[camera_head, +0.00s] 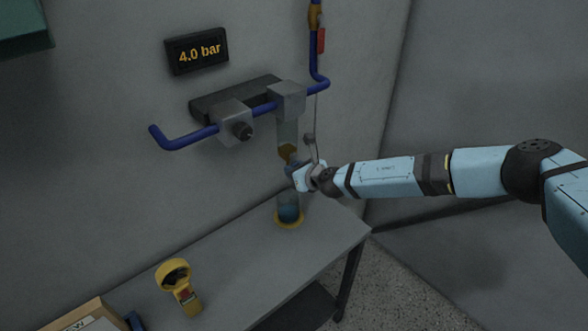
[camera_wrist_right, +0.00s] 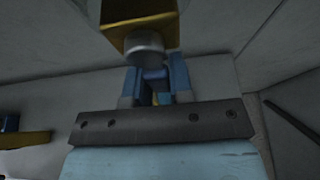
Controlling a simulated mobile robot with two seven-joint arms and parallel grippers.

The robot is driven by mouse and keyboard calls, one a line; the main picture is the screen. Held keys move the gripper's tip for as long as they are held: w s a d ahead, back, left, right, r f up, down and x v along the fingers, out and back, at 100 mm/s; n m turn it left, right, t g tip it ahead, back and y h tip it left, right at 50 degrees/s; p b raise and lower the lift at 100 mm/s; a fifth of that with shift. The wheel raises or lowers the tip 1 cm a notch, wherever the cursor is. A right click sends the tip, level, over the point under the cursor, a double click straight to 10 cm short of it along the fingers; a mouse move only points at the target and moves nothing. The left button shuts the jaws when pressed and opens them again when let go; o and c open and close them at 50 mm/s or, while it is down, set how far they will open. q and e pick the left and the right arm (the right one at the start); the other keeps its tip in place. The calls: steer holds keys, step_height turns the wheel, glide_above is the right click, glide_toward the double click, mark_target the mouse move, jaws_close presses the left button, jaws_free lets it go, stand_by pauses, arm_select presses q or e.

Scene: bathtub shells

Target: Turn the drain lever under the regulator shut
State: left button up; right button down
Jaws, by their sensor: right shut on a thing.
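The regulator (camera_head: 237,122) is a grey block with a dark knob on the blue pipe. Beside it a second grey block (camera_head: 288,98) carries a hanging bowl (camera_head: 287,130) with a brass drain valve (camera_head: 288,151) at its bottom. In the right wrist view the brass valve body (camera_wrist_right: 140,14) and its round grey stem end (camera_wrist_right: 144,46) show close up. Most of the lever is hidden by the fingers. My left gripper is out of view.
A display (camera_head: 197,51) reads 4.0 bar. A clear blue cup (camera_head: 288,208) stands on a yellow ring on the bench (camera_head: 238,252), below my gripper. A yellow tool (camera_head: 180,287) and a box (camera_head: 92,318) are at the front left. A red handle (camera_head: 321,41) hangs on the upper pipe.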

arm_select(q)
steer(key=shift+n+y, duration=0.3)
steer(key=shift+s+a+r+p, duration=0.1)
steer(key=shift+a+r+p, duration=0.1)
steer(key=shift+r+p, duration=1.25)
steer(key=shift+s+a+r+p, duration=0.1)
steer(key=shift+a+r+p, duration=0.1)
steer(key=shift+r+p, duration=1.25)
arm_select(e)
steer(key=shift+w+d+r+n+t+h+p, duration=0.15)
steer(key=shift+w+d+n+t+h, duration=0.2)
steer(key=shift+n, duration=0.4)
steer(key=shift+w+d+r+n+t+h+p, duration=0.15)
steer(key=shift+d+n+t+h, duration=0.25)
steer(key=shift+n, duration=0.4)
steer(key=shift+w+d+r+n+t+h, duration=0.2)
steer(key=shift+w+d+n+t+h, duration=0.2)
steer(key=shift+n, duration=0.35)
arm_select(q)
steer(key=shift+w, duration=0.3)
arm_select(e)
steer(key=shift+s, duration=0.1)
steer(key=c, duration=1)
jaws_free()
steer(key=shift+a, duration=0.1)
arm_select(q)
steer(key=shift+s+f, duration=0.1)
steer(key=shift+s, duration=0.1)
